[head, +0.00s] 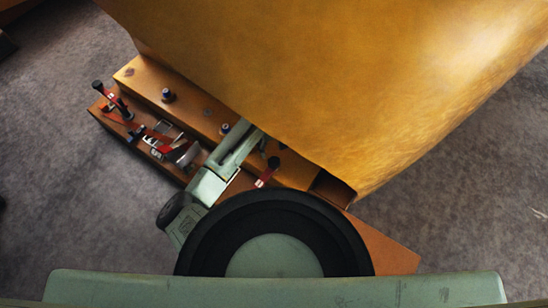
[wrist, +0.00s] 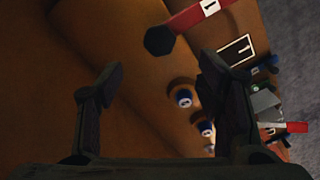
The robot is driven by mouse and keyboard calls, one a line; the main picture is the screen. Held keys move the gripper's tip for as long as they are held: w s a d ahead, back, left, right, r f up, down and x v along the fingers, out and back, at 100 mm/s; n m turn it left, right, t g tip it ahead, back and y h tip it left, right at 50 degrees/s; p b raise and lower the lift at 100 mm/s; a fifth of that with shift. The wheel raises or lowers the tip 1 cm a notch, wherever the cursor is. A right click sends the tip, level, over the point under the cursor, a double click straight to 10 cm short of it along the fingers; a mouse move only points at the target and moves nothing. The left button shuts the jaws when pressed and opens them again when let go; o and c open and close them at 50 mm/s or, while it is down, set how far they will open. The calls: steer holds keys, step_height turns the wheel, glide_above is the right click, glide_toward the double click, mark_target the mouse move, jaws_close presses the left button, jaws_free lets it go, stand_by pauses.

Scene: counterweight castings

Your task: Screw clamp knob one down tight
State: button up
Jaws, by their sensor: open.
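In the wrist view, a red clamp arm (wrist: 198,14) carries a white tag marked 1. A black faceted knob (wrist: 159,40) is at its near end; I take it for clamp knob one. My gripper (wrist: 160,82) is open, its two dark fingers apart with nothing between them. The knob appears beyond and above the fingertips in the picture, apart from them. In the head view, a red piece with a white tag (head: 264,180) lies beside my green arm, with a dark knob (head: 273,162) near it. My fingers cannot be made out there.
A large yellow casting (head: 340,80) overhangs the orange bench (head: 145,75) and hides part of it. Round posts with blue tops (wrist: 183,98) stand near my right finger. Red, black and metal parts (head: 165,138) crowd the bench's left end. Grey floor lies around.

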mark_target(274, 161)
step_height(274, 161, down, 11)
steer(key=shift+d+r, duration=0.1)
steer(key=shift+r, duration=0.05)
stand_by(0.4)
steer(key=c, duration=1.2)
steer(key=shift+o, duration=0.2)
